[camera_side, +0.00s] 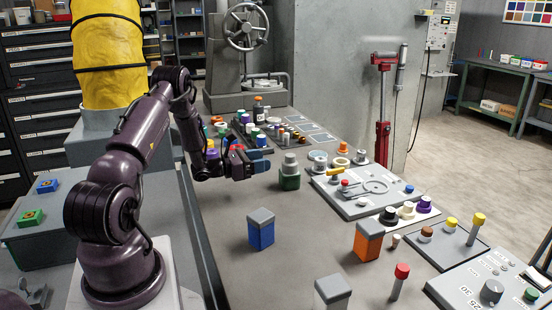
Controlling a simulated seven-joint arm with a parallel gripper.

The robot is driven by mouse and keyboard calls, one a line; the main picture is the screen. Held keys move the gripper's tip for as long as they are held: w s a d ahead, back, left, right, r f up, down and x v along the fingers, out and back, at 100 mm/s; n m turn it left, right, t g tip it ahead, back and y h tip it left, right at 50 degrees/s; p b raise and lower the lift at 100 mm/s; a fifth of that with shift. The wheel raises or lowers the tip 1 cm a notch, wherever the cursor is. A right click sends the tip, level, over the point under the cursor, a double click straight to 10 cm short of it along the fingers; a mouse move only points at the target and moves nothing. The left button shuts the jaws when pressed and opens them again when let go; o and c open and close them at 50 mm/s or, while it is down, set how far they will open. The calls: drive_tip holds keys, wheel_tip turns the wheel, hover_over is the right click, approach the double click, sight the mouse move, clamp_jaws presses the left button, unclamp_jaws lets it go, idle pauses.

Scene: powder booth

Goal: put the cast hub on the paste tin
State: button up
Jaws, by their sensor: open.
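A grey stepped piece, which looks like the cast hub (290,161), sits upright on top of a squat dark green container, which looks like the paste tin (289,182). The two are in the middle of the bench, and I see no gap between them. My gripper (268,159) is open, with its blue fingers just left of the grey piece. The fingers look apart from it, and nothing shows between them.
A red-capped post (399,282) stands at front right. A grey panel (360,205) with knobs lies to the right. Several small bottles crowd behind my gripper.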

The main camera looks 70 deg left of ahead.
drive_tip(key=w+d+r+m+g+h, duration=0.1)
drive_tip(key=d+r+m+g+h, duration=0.2)
drive_tip(key=d+r+m, duration=0.35)
drive_tip(key=d+r+m+g+h, duration=0.3)
drive_tip(key=d+m+h, duration=0.1)
drive_tip(key=d, duration=0.6)
drive_tip(key=w+d+r+m+g+h, duration=0.1)
drive_tip(key=d+r+m+g+h, duration=0.2)
drive_tip(key=d+r+m, duration=0.4)
drive_tip(key=s+d+r+m+g+y, duration=0.25)
drive_tip(key=s+d+m+g, duration=0.45)
drive_tip(key=d, duration=0.5)
drive_tip(key=s+d+r+m+t+y, duration=0.1)
drive_tip(key=s+r+m+t+y, duration=0.1)
drive_tip(key=s+m+y, duration=0.5)
drive_tip(key=s+m+t, duration=0.1)
drive_tip(key=s+m, duration=0.2)
drive_tip(key=m, duration=0.1)
drive_tip(key=shift+s+d+r+t, duration=0.25)
drive_tip(key=shift+r+t, duration=0.05)
